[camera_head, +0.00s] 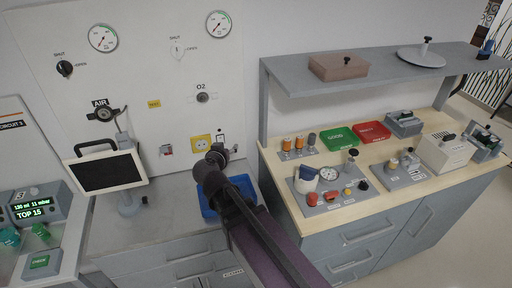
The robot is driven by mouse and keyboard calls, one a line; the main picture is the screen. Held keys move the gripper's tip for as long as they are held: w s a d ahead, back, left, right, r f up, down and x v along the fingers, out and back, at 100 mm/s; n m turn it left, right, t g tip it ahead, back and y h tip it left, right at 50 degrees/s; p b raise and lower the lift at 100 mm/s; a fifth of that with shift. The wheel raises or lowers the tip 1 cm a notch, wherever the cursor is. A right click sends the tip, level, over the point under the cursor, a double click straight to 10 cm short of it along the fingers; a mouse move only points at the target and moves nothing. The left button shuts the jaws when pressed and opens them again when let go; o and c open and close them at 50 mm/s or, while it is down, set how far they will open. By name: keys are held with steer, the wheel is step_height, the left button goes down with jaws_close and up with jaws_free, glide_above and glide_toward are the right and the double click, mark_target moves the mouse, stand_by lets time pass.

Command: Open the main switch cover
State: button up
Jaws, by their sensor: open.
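A white wall panel (147,80) fills the upper left. Low on it is a small grey fitting with a red part (166,150), which may be the main switch with its cover; it is too small to tell whether the cover is open or shut. A yellow socket (201,143) sits to its right, and a small dark fitting (221,137) is further right. My gripper (222,152) is in front of the panel's lower right, just right of and below the yellow socket. It appears empty, its fingers are small and dark, and my arm hides what lies behind it.
A screen on a stand (105,170) stands left of my arm. A blue tray (208,211) lies on the grey counter beneath my gripper. A wooden-topped bench (275,158) with several devices and a raised shelf (385,70) is on the right.

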steer(key=s+d+m+g+h+p, duration=0.1)
steer(key=d+g+p, duration=0.3)
steer(key=d, duration=0.5)
steer(key=shift+s+d+f, duration=0.15)
steer(key=shift+s+d, duration=0.15)
steer(key=shift+d, duration=0.1)
steer(key=shift+s, duration=0.1)
